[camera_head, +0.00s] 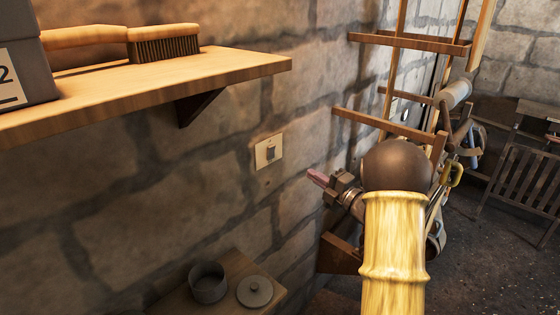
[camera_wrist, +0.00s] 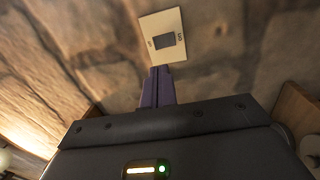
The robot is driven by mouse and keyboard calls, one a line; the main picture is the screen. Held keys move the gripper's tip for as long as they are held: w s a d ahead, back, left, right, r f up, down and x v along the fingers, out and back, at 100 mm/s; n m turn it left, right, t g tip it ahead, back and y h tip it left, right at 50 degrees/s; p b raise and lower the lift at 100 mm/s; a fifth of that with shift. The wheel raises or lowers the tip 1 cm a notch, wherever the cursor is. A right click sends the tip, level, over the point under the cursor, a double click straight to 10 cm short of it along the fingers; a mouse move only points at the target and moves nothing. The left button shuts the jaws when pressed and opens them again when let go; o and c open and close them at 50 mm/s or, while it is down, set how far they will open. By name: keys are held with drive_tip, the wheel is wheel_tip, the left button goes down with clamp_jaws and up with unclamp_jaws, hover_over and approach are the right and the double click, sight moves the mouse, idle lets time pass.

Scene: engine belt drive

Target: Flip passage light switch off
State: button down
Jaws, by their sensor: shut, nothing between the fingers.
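The light switch is a pale square plate (camera_head: 268,151) with a small dark rocker, set on the stone wall in the head view. In the wrist view the plate (camera_wrist: 164,35) shows above the fingertips, with its grey rocker (camera_wrist: 164,41) in the middle and small marks to either side. My gripper (camera_head: 318,177) is to the right of and a little below the plate in the head view. Its fingers are shut with nothing between them. In the wrist view the fingertips (camera_wrist: 160,74) appear just below the plate's lower edge; whether they touch it I cannot tell.
A wooden shelf (camera_head: 225,68) with a brush (camera_head: 163,46) and a grey box (camera_head: 22,70) juts out at upper left. Below, a small wooden surface carries a pot (camera_head: 208,283) and a lid (camera_head: 254,291). A wooden rack (camera_head: 410,42) stands right of the gripper.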

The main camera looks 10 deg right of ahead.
drive_tip(key=shift+s+n+y, duration=0.15)
drive_tip(key=shift+n+y, duration=0.25)
drive_tip(key=shift+a, duration=0.1)
drive_tip(key=p, duration=0.7)
approach(272, 150)
drive_tip(key=x, duration=0.6)
drive_tip(key=shift+r, duration=0.15)
drive_tip(key=shift+w+a, duration=0.2)
drive_tip(key=shift+w, duration=0.2)
